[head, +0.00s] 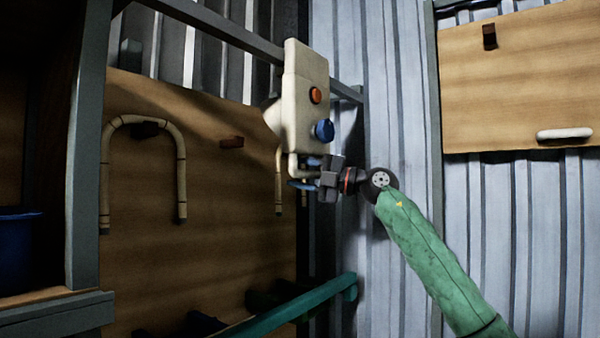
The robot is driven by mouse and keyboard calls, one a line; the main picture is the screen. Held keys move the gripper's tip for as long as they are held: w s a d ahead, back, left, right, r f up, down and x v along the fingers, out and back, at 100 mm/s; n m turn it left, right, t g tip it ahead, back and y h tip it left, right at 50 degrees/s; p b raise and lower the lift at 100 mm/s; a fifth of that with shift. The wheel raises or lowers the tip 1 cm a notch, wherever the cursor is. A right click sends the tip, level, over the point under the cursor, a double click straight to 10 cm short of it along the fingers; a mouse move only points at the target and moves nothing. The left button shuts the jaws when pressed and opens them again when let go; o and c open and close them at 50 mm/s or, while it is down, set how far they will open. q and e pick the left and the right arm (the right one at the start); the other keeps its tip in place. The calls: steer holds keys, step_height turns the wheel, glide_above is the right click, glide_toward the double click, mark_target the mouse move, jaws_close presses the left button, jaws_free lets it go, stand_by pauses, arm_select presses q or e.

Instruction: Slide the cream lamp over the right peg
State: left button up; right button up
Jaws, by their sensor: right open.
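My right gripper (305,173) is open beneath a cream box, its blue fingertips around or just beside a short cream bent tube (292,167). I cannot tell whether they touch it. A cream flared shape (271,112), possibly the lamp's shade, shows at the box's left edge; the box hides the rest. A brown peg (231,142) sticks out bare from the left wooden board, right of a dark peg (146,130) bearing a cane hoop (181,170). Thin cane ends (278,195) hang below the box. My left gripper is out of view.
The cream box (301,75) has an orange button and a blue knob and stands before a grey rail (215,28). A grey post (87,150) rises at left. A teal bar (290,312) crosses low. Another board (530,85) at right has a brown peg (489,36).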

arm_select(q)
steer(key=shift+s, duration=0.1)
arm_select(e)
jaws_close()
steer(key=shift+d, duration=0.1)
steer(key=shift+w+d, duration=0.15)
steer(key=shift+w, duration=0.1)
steer(key=w+d, duration=0.1)
steer(key=w, duration=0.1)
steer(key=w+d, duration=0.2)
steer(key=shift+w+r+p, duration=0.1)
steer(key=shift+p, duration=0.25)
arm_select(q)
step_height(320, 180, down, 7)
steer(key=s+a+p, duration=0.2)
steer(key=p, duration=0.2)
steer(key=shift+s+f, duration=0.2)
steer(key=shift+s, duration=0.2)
arm_select(e)
steer(key=w+d, duration=1)
steer(key=w, duration=0.4)
steer(key=shift+w+d, duration=0.2)
steer(key=shift+d, duration=0.1)
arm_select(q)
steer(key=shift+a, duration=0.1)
